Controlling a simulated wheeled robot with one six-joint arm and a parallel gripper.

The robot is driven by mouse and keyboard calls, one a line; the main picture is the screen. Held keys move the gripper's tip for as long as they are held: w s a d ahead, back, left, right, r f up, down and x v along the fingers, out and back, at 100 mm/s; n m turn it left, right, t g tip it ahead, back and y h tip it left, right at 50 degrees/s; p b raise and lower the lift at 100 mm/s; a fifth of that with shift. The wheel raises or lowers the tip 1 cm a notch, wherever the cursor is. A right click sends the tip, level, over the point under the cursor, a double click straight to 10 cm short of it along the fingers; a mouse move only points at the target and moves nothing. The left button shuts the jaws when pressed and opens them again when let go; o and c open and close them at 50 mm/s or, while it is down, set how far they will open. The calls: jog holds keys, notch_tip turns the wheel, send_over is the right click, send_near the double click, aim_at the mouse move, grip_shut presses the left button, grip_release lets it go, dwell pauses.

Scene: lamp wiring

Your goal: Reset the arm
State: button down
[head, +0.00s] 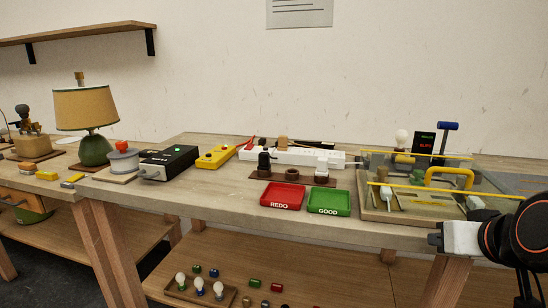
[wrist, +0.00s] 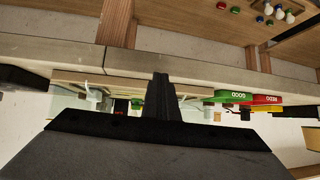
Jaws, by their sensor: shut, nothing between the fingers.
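My arm shows at the right edge of the head view, in front of the table's front edge, with its pale end part beside the wiring board (head: 405,215). My gripper (wrist: 160,82) shows in the wrist view as dark fingers closed together, with nothing between them. The wrist view is upside down, and the fingers overlap the table's edge (wrist: 60,48) in it. The gripper appears apart from the objects on the table.
A red REDO tray (head: 283,196) and a green GOOD tray (head: 329,202) sit near the table's front. Bulbs (head: 199,284) lie on the lower shelf.

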jog(key=s+a+f+n+g, duration=0.1)
jog(key=s+a+f+g, duration=0.1)
jog(key=f, duration=0.5)
jog(key=s+a+f+n+g+y, duration=0.1)
jog(key=s+a+f+g, duration=0.1)
jog(key=f, duration=0.6)
jog(key=shift+s+a+g, duration=0.25)
jog(key=shift+s+g, duration=0.05)
jog(key=shift+g, duration=0.5)
